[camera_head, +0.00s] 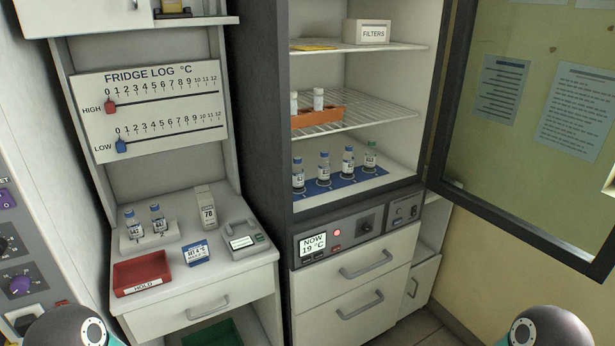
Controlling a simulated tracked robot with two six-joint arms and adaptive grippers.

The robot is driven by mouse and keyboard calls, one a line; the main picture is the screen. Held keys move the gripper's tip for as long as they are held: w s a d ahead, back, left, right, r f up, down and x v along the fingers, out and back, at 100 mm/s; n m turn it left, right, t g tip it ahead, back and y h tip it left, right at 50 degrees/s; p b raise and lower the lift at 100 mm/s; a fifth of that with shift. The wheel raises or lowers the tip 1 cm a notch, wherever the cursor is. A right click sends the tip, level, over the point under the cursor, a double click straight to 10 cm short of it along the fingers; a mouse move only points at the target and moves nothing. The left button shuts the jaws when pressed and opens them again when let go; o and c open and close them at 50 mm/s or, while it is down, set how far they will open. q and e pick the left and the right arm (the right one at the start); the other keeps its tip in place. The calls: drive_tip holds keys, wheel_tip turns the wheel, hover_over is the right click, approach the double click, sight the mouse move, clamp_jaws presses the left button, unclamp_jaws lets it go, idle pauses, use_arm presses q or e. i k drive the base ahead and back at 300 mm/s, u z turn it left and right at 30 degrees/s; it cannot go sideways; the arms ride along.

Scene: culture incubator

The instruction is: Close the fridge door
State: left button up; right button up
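The fridge (300,219) stands in the middle with its front open. Its door (432,150), a dark frame around a large glass pane, is swung wide open to the right and runs out of the picture at the top and right. Inside are two wire shelves (375,112) and a floor with several capped vials (324,168) on a blue mat. Neither gripper is in view. Only rounded dark parts of my two arms show at the bottom left and bottom right, apart from the door.
A white bench at left holds a red tray (142,272), vials (157,217), a blue-edged timer (197,252) and a grey device (243,240). A control panel (313,244) and drawers (352,300) sit below the fridge opening. Paper sheets (501,90) show through the door glass.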

sight(502, 82)
drive_tip(key=z, duration=0.1)
drive_tip(key=i, duration=1.05)
drive_tip(key=u, duration=1.35)
drive_tip(key=k, duration=1.55)
drive_tip(key=z, duration=2.35)
drive_tip(key=k, duration=0.1)
drive_tip(key=u, duration=0.7)
